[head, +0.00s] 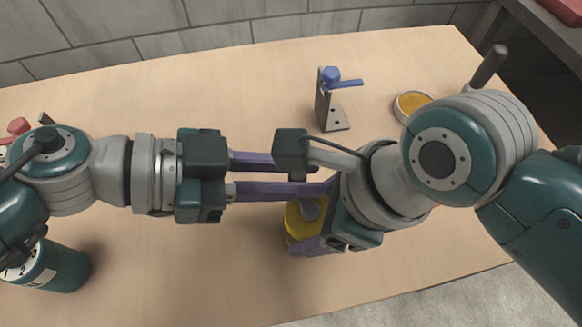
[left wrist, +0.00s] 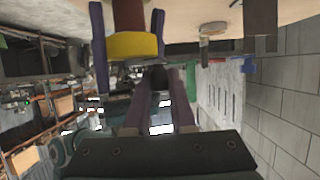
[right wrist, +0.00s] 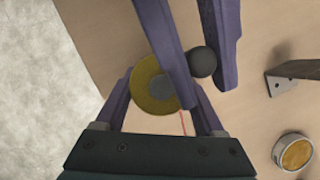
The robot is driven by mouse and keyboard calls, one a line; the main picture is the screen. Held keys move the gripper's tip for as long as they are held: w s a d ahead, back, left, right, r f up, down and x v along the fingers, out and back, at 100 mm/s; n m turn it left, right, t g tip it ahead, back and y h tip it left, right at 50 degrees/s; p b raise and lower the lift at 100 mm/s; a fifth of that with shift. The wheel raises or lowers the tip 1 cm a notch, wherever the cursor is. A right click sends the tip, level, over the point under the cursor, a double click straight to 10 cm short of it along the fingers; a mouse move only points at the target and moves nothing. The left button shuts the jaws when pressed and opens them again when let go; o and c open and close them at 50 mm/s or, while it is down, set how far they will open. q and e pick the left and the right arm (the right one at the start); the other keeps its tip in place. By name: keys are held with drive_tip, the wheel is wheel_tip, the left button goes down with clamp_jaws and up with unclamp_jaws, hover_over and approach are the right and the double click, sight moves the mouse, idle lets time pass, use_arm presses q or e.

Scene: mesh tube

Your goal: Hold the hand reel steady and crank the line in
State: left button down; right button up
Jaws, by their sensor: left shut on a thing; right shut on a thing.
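The hand reel is a yellow round spool (head: 296,222) with a grey hub, low in the middle of the head view. It also shows in the right wrist view (right wrist: 146,98) and the left wrist view (left wrist: 132,46). My right gripper (head: 316,245) is shut on the reel, one purple finger on each side. My left gripper (head: 318,176) reaches in from the left and is shut on the dark round crank knob (right wrist: 203,62), beside the spool. A short red line (right wrist: 183,124) shows by the spool. The crank arm is mostly hidden by fingers.
A metal bracket (head: 335,121) with a blue clamp (head: 331,74) stands behind the grippers. A round tin with an orange-yellow top (head: 412,103) sits right of it. A teal canister (head: 60,270) is at lower left, a red item (head: 18,127) at far left. The front middle table is clear.

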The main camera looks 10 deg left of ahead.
use_arm(q)
drive_tip(key=shift+w+d+f+m+g+h, duration=0.1)
drive_tip(key=shift+d+m+g+h, duration=0.1)
drive_tip(key=shift+m+g, duration=0.75)
drive_tip(key=shift+w+d+m+g+h, duration=0.1)
drive_tip(key=shift+d+m+g, duration=0.1)
drive_tip(key=shift+m+g, duration=0.7)
drive_tip(key=shift+g, duration=0.35)
drive_tip(key=c, duration=0.7)
unclamp_jaws()
drive_tip(key=shift+c, duration=0.2)
drive_tip(key=shift+a, duration=0.1)
drive_tip(key=v, duration=1.2)
